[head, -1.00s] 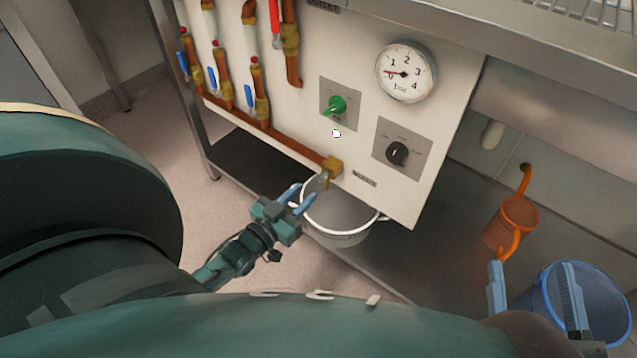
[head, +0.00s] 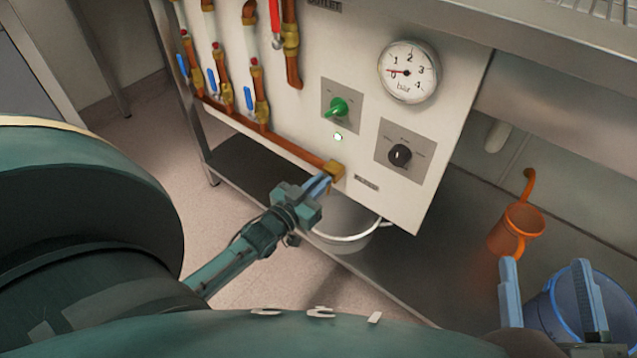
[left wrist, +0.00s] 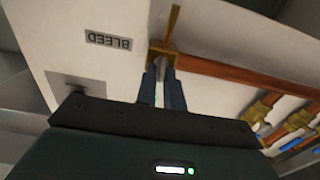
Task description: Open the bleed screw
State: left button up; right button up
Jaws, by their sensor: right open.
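The bleed screw (left wrist: 161,70) is a small grey metal piece under the brass end block (head: 333,171) of the copper pipe. A BLEED label (left wrist: 108,41) is beside it in the left wrist view. My left gripper (head: 325,184) is at the block, its blue fingers close together. In the left wrist view its fingertips (left wrist: 161,80) lie on both sides of the screw and look shut on it. The fingers mostly hide the screw in the head view. My right gripper (head: 546,264) is open and empty at the lower right.
The panel carries a gauge (head: 407,72) near 0, a green knob (head: 337,108), a black knob (head: 400,155) and blue-levered valves (head: 223,80). An orange jug (head: 517,228) and blue bucket (head: 560,300) are at right.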

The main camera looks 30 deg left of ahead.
pick_arm(q)
grip_shut()
jog(key=n+p, duration=0.1)
jog(key=n, duration=0.2)
jog(key=n+p, duration=0.1)
jog(key=n, duration=0.2)
jog(key=n+p, duration=0.2)
jog(key=n, duration=0.1)
jog(key=shift+a+f+n, duration=0.15)
jog(key=shift+a+n, duration=0.1)
jog(key=shift+n, duration=0.15)
jog(key=n, duration=0.3)
jog(key=shift+f, duration=0.1)
jog(key=shift+n, duration=0.7)
pick_arm(e)
jog(key=shift+s+d+f+g+h, duration=0.15)
jog(key=shift+d+f+g+h, duration=0.2)
jog(key=shift+h, duration=0.25)
jog(key=shift+a+r, duration=0.1)
jog(key=shift+a, duration=0.05)
